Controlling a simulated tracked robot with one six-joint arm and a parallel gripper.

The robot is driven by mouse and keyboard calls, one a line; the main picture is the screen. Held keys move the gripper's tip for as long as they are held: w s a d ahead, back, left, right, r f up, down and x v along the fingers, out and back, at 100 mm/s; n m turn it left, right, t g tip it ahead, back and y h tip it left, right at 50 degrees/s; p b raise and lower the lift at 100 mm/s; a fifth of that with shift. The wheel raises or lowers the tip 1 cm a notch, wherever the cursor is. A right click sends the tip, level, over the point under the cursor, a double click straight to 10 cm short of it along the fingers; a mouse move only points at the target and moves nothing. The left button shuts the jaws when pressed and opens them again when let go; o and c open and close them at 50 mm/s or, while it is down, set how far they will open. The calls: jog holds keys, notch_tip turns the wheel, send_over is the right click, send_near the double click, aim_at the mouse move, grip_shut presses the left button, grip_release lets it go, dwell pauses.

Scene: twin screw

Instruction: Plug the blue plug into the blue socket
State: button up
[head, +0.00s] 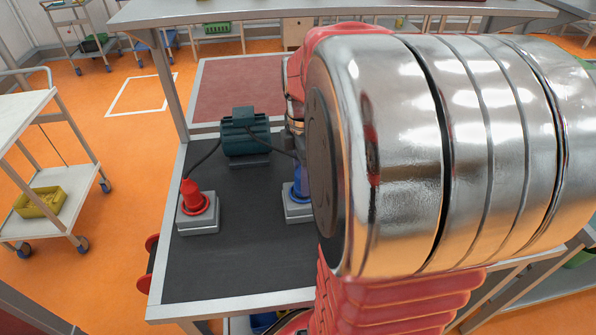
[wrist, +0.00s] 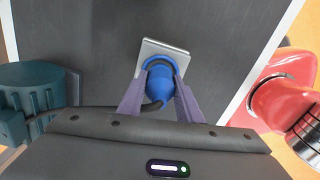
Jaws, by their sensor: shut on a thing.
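The blue plug (wrist: 160,84) is between the two purple fingers of my gripper (wrist: 160,95), which is shut on it. The plug is at the blue socket on its grey box (wrist: 151,47), lined up over it; how deep it sits I cannot tell. In the head view the blue plug (head: 301,182) stands upright at the grey socket box (head: 295,208), partly hidden by my arm. My gripper's fingers are hidden there. A dark cable runs from the plug to the teal motor (head: 245,137).
A red plug (head: 194,196) stands in its red socket on another grey box (head: 198,225) to the left, also cabled to the motor. The dark bench top (head: 235,265) is clear in front. My arm blocks the right side of the head view.

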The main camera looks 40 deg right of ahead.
jog(key=shift+f, duration=0.4)
jog(key=o, duration=1.1)
jog(key=shift+c, duration=0.2)
notch_tip(320, 180, up, 14)
jog(key=shift+f, duration=0.15)
dwell(0.5)
